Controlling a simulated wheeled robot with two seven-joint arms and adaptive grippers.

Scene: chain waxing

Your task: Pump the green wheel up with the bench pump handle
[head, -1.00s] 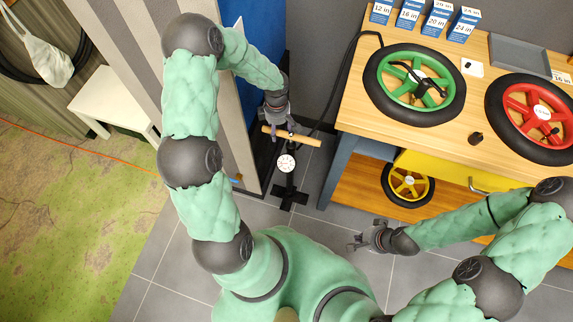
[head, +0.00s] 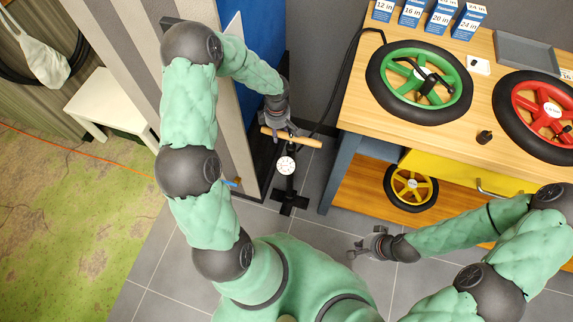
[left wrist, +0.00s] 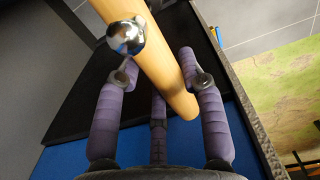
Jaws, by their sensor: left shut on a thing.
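The bench pump stands on the grey floor left of the workbench, with a white round gauge (head: 286,165) and a black foot (head: 290,200). Its wooden handle (head: 291,138) lies across the top. My left gripper (head: 280,132) is shut on the handle from above; in the left wrist view the wooden bar (left wrist: 165,65) with its metal knob (left wrist: 126,37) runs between the purple fingers. The green wheel (head: 420,82) lies flat on the bench top, with a black hose end on its hub. My right gripper (head: 358,250) is empty, with fingers apart, over the floor.
Blue size boxes (head: 440,16) and a grey tray (head: 527,52) stand behind. A yellow wheel (head: 411,187) sits on the lower shelf. A striped panel stands left of the pump.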

